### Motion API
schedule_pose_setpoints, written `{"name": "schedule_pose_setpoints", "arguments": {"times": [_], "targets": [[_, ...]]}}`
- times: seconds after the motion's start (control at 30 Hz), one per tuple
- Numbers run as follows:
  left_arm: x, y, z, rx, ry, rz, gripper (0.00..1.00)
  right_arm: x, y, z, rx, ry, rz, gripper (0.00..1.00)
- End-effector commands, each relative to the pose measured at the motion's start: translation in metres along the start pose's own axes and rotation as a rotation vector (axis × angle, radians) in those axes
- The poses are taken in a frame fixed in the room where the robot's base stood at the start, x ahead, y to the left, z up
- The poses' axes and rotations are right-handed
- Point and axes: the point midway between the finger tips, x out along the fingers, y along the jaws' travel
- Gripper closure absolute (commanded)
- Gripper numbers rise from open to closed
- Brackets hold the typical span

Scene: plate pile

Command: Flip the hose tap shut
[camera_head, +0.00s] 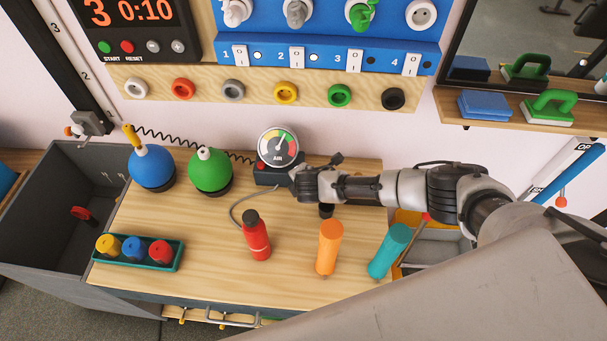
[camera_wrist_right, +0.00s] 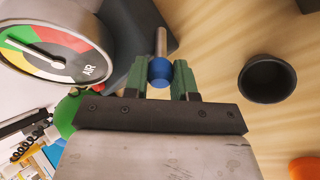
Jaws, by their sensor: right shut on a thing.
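The hose tap's lever shows in the right wrist view as a short metal rod (camera_wrist_right: 161,42) with a blue ball end (camera_wrist_right: 160,72). It comes out of a dark block (camera_head: 268,176) under the round AIR gauge (camera_head: 279,146). My right gripper (camera_wrist_right: 160,78) has its two green fingers on either side of the blue ball and is shut on it. In the head view my right gripper (camera_head: 297,185) reaches in from the right beside the block and hides the lever. A grey hose (camera_head: 238,212) curves from the block. My left gripper is not in view.
Blue (camera_head: 151,168) and green (camera_head: 210,171) round bulbs stand to the left. A black cup (camera_wrist_right: 267,79) is beside my gripper. Bare wood lies front left of the red one.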

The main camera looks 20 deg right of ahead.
Motion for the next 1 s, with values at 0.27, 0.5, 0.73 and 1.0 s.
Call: {"name": "schedule_pose_setpoints", "arguments": {"times": [0.27, 0.5, 0.73, 1.0], "targets": [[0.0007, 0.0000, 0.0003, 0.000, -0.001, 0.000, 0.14, 0.0003, -0.0041, -0.0023, -0.006, -0.020, 0.029, 1.00], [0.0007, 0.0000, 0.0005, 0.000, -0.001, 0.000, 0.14, 0.0002, -0.0040, -0.0024, -0.006, -0.019, 0.028, 0.68], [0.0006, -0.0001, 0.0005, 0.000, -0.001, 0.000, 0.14, 0.0001, -0.0031, -0.0021, -0.006, -0.020, 0.029, 0.48], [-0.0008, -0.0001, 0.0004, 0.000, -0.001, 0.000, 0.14, -0.0044, -0.0026, -0.0022, -0.006, -0.019, 0.030, 0.48]]}}
